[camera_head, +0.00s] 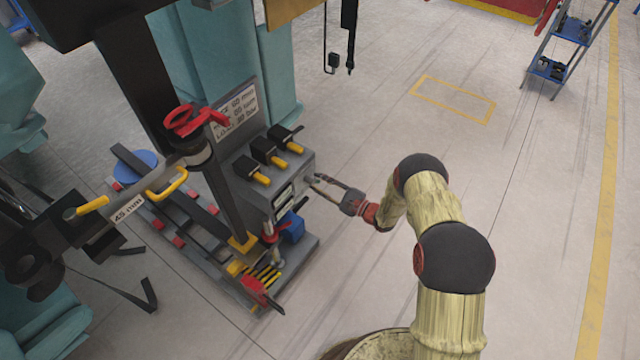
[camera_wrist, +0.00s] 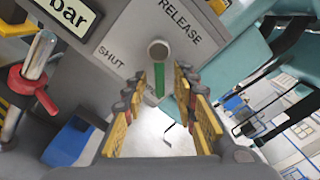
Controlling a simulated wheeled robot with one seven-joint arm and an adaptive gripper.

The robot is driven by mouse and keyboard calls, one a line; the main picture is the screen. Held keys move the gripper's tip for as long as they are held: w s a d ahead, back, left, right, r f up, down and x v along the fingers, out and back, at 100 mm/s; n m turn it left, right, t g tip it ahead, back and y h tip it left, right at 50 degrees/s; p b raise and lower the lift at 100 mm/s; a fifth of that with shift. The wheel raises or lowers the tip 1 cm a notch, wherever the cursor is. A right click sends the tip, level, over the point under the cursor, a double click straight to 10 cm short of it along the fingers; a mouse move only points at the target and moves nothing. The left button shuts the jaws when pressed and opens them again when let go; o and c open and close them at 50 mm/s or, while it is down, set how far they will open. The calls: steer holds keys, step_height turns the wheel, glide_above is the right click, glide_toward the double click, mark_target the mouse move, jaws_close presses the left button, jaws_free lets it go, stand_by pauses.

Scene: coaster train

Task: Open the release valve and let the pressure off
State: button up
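The release valve shows in the wrist view as a round grey hub with a green lever (camera_wrist: 159,80) on a grey panel (camera_wrist: 125,35) marked RELEASE and SHUT. The lever points straight down in the picture, at neither word directly. My gripper (camera_wrist: 161,74) is open, with yellow-padded fingers on either side of the lever. I cannot tell whether either finger touches it. In the head view my gripper (camera_head: 318,184) reaches the right side of the grey control unit (camera_head: 304,160). The lever cannot be made out there.
A display marked "bar" (camera_wrist: 68,14), a red handle (camera_wrist: 38,85) and a blue part (camera_wrist: 70,142) lie left of the lever. In the head view, black levers with yellow parts (camera_head: 268,150) top the unit.

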steer(key=v, duration=1.2)
stand_by(0.5)
